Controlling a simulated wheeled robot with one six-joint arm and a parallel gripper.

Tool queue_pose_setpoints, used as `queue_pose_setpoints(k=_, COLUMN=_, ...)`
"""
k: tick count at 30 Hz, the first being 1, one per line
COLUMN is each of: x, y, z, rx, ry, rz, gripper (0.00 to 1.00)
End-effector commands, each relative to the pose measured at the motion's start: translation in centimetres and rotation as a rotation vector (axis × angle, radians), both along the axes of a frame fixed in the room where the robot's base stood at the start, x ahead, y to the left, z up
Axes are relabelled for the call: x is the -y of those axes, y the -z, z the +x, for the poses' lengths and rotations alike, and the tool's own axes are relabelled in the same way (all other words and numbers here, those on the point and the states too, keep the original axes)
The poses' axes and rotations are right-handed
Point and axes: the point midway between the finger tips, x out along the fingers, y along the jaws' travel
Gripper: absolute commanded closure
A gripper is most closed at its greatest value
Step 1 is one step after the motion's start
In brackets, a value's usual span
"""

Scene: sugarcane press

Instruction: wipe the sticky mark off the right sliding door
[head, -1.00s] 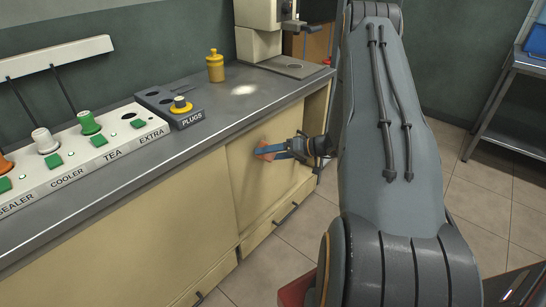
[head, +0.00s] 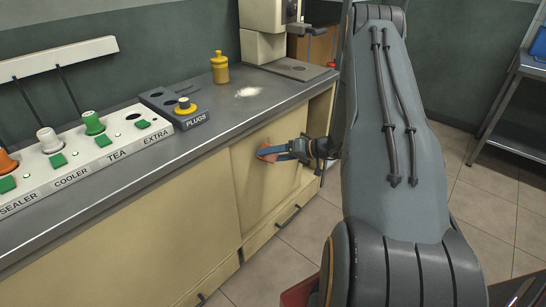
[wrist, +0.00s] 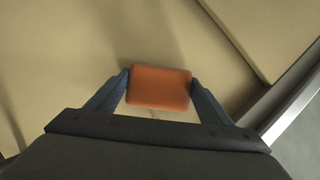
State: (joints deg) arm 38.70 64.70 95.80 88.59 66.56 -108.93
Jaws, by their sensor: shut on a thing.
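My gripper (head: 270,152) is shut on an orange sponge (wrist: 160,88), with one blue finger at each side of it. The sponge is at the cream face of the right sliding door (head: 262,195), in its upper part. In the wrist view the door (wrist: 75,55) fills most of the background. I cannot tell whether the sponge presses on the door or is just off it. A faint brownish trace shows just below the sponge in the wrist view; I cannot tell if it is the sticky mark. The sponge and gripper hide part of the door.
Tiled floor (head: 315,225) is open at the right.

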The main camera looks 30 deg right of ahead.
Motion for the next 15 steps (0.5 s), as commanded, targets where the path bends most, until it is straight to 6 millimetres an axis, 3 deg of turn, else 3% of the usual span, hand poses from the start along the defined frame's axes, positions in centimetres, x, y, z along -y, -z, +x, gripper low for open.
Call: queue_pose_setpoints(k=15, x=-0.32, y=0.00, z=0.91, rx=0.000, ry=0.000, rz=0.000, gripper=0.44)
